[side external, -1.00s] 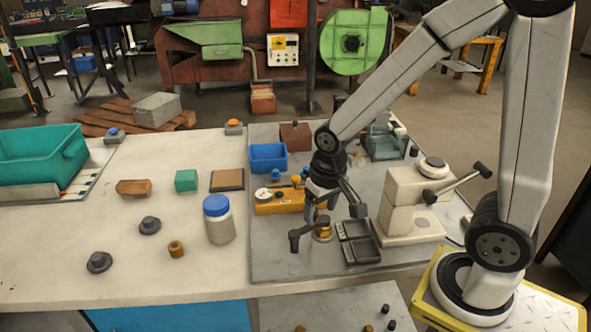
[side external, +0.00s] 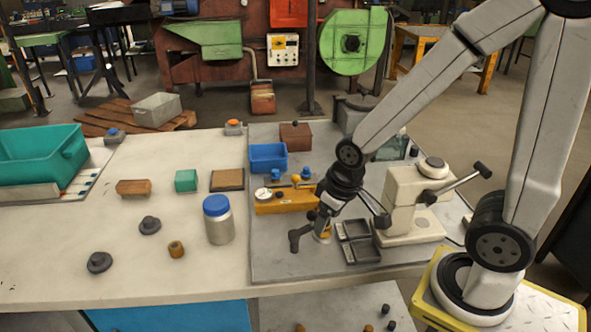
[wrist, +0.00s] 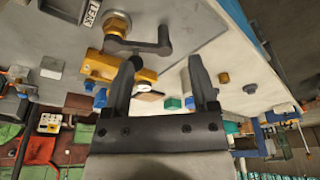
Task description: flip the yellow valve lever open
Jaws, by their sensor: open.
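The yellow valve block (side external: 286,201) lies on the grey plate, with a white gauge (side external: 263,194) at its left end and blue and yellow parts along its back. It also shows in the wrist view (wrist: 100,66), partly behind one finger. I cannot clearly make out a yellow lever on it. A dark crank handle (side external: 300,238) on a brass fitting stands in front of the block; it also shows in the wrist view (wrist: 140,46). My gripper (side external: 347,213) is open and empty, right of the block and close to the crank handle. Its spread fingers show in the wrist view (wrist: 163,75).
A two-part black tray (side external: 358,242) lies just right of the crank handle. A cream press (side external: 405,200) with a long lever stands further right. A blue bin (side external: 268,157) is behind the block. A blue-capped jar (side external: 218,220) stands to the left.

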